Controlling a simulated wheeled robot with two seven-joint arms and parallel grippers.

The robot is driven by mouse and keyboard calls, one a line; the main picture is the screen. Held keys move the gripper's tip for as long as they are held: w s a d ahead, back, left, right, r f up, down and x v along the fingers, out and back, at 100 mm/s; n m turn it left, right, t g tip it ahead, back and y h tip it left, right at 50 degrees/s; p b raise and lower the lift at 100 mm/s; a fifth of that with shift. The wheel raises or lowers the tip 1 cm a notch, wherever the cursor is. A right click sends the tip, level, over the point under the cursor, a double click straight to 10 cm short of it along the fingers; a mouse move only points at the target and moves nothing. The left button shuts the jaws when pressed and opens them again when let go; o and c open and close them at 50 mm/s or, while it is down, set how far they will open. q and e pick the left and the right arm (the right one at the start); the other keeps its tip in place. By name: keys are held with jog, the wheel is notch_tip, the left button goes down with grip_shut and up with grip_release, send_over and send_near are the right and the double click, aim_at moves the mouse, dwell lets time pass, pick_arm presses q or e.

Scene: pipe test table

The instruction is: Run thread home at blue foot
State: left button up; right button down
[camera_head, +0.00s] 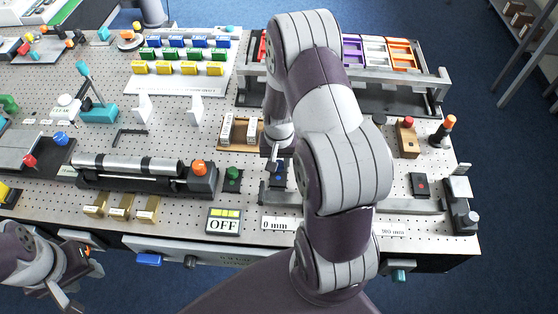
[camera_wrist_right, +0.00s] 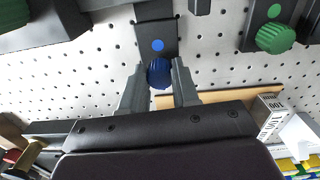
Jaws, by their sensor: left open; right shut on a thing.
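The blue foot (camera_head: 278,181) is a small black block on the perforated table, with a blue dot and a blue knob. In the right wrist view the blue knob (camera_wrist_right: 158,72) sits between the fingers of my right gripper (camera_wrist_right: 156,82), which is shut on it. In the head view my right gripper (camera_head: 275,164) reaches down at the foot, and the knob is partly hidden by it. The knob's thread is not visible. My left gripper (camera_head: 76,281) is open and empty, low at the left, off the table's front edge.
A green-knobbed foot (camera_head: 232,180) stands just left of the blue one. A grey rail (camera_head: 410,205) runs to its right. In front stand an OFF display (camera_head: 223,220) and a 0 mm display (camera_head: 280,223). A wooden tray (camera_head: 240,146) lies behind.

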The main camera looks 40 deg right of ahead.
jog(key=shift+f, duration=0.3)
dwell(0.5)
jog(key=c, duration=1.4)
grip_release()
jog(key=c, duration=0.5)
jog(key=m, duration=0.3)
jog(key=shift+r+p, duration=0.1)
jog(key=shift+p, duration=0.25)
grip_shut()
jog(key=shift+m, duration=1.1)
jog(key=m, duration=0.2)
jog(key=shift+m+p, duration=0.3)
jog(key=shift+p, duration=0.05)
jog(key=m, duration=0.2)
jog(key=shift+w+m, duration=0.1)
jog(key=shift+m, duration=0.2)
